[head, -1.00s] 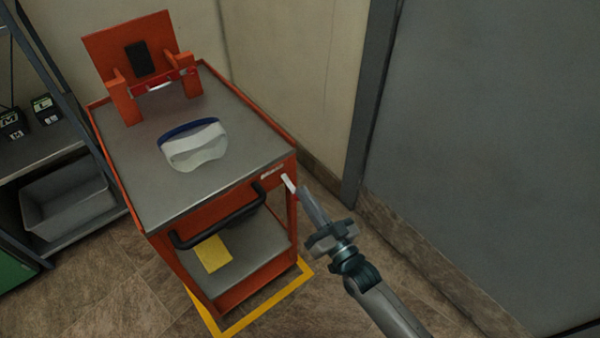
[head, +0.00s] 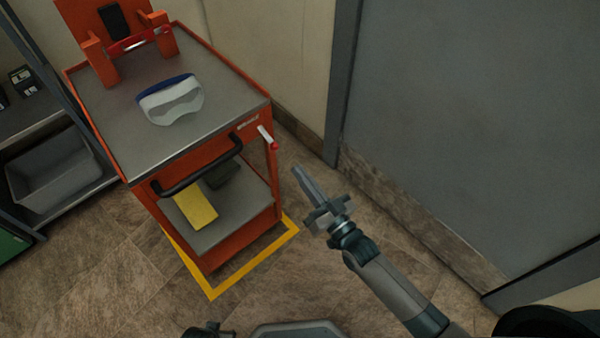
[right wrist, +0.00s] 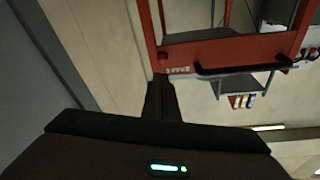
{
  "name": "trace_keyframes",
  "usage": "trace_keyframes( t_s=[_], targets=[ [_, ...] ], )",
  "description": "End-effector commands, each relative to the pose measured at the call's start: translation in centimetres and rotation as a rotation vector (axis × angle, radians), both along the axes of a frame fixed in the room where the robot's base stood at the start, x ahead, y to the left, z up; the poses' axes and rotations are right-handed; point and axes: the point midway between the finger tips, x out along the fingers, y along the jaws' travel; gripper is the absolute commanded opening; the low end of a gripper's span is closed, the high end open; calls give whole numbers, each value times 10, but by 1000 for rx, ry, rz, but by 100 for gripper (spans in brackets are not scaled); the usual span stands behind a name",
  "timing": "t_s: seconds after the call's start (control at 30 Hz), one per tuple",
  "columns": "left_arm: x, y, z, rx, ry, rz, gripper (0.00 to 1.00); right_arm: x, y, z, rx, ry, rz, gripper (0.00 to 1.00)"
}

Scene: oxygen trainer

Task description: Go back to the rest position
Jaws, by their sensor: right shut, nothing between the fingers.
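My right gripper (head: 298,173) is shut and empty. In the head view it is in the air to the right of the orange cart (head: 255,120), apart from it, above the brown floor. A small white lever with a red end (head: 267,138) is on the cart's right front corner, up and left of the fingertips. In the right wrist view the shut fingers (right wrist: 160,82) point at the cart's front edge (right wrist: 225,52). My left gripper cannot be made out in either view.
On the cart top lie a white and blue visor-like piece (head: 172,103) and an orange stand (head: 98,62). A black handle (head: 200,172) juts from the front. A yellow item (head: 195,206) lies on the lower shelf. A grey bin (head: 55,170) is left, a grey door (head: 470,120) right.

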Motion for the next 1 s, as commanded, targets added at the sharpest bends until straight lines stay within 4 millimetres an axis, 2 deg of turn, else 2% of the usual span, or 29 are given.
trace_keyframes(
  t_s=[0.73, 0.87, 0.97, 1.0],
  targets=[
    [6, 1, 3, 0, -10, 0, 34, -1, -2, -3, -5, 3, -3, 0],
    [6, 1, 4, 0, -17, 1, 34, -2, -7, -21, -40, 44, -20, 0],
    [8, -3, 3, -6, -37, -2, 34, -6, -15, -51, -97, 111, -46, 0],
    [8, -6, 2, -10, -45, -4, 34, -9, -19, -67, -126, 147, -59, 0]
  ],
)
